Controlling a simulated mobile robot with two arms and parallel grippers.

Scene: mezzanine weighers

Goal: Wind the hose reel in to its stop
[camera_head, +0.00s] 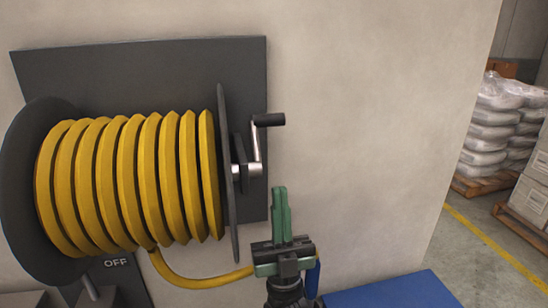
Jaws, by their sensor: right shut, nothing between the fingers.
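The hose reel carries several turns of yellow hose (130,180) between two dark flanges, on a dark wall plate (150,65). Its crank (256,150) sticks out on the right side, with the black grip (269,120) at the top, pointing right. A loose length of hose (200,281) hangs from the reel's underside and runs right, behind my right gripper. My right gripper (281,194), with green fingers, points up below the crank grip. Its fingers are shut and empty, apart from the crank. My left gripper is not in view.
A blue surface (390,292) lies at the lower right. A dark part marked OFF (115,270) sits below the reel. The pale wall (380,130) right of the crank is bare. Beyond it are wrapped sacks (490,130) on a pallet and stacked boxes (530,190).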

